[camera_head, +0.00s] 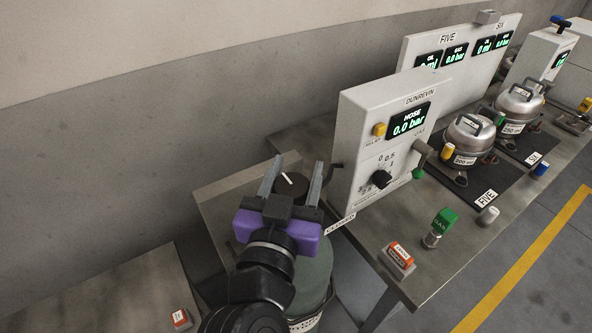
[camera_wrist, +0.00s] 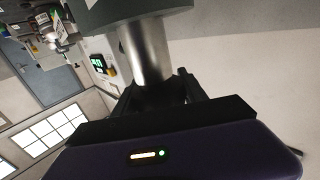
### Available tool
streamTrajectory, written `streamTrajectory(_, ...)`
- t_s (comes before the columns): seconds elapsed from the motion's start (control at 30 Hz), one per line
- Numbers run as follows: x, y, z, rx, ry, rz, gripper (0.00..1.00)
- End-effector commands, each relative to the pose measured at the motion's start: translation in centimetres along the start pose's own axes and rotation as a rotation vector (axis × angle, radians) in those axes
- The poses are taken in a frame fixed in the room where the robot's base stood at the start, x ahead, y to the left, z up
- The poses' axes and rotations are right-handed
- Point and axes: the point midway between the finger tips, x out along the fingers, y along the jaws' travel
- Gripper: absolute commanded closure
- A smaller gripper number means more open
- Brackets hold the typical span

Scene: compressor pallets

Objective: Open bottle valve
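The bottle (camera_head: 315,270) is a grey-green cylinder standing in the gap beside the bench, partly hidden by my arm. A round black knob (camera_head: 291,184) with a white mark shows near its top; I take it to be the bottle valve. My purple gripper (camera_head: 292,178) is open, with one finger on either side of the knob in this view. I cannot tell whether the fingers touch it. In the wrist view a shiny metal neck (camera_wrist: 146,50) runs from a grey-green body (camera_wrist: 125,12) to between the fingers (camera_wrist: 160,92). The knob is not clear there.
A hose panel (camera_head: 360,145) reading 0.0 bar stands close right of my gripper. The bench (camera_head: 445,255) carries a green-topped button (camera_head: 443,222), a red-and-white button (camera_head: 400,254) and metal compressors (camera_head: 468,138). A low table (camera_head: 110,295) is at lower left.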

Motion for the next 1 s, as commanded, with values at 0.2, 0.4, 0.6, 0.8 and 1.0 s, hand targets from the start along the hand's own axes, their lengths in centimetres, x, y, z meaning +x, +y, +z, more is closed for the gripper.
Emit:
streamTrajectory(0.2,-0.03,0.01,0.01,0.000,0.000,0.000,0.91)
streamTrajectory(0.4,-0.05,-0.01,0.00,-0.001,-0.001,-0.026,0.91)
streamTrajectory(0.6,-0.04,-0.17,-0.10,-0.001,-0.001,-0.117,0.91)
streamTrajectory(0.8,-0.09,-0.53,-0.29,-0.001,-0.003,-0.259,0.91)
streamTrajectory(1.0,-0.23,-0.92,-0.34,-0.001,-0.003,-0.381,0.91)
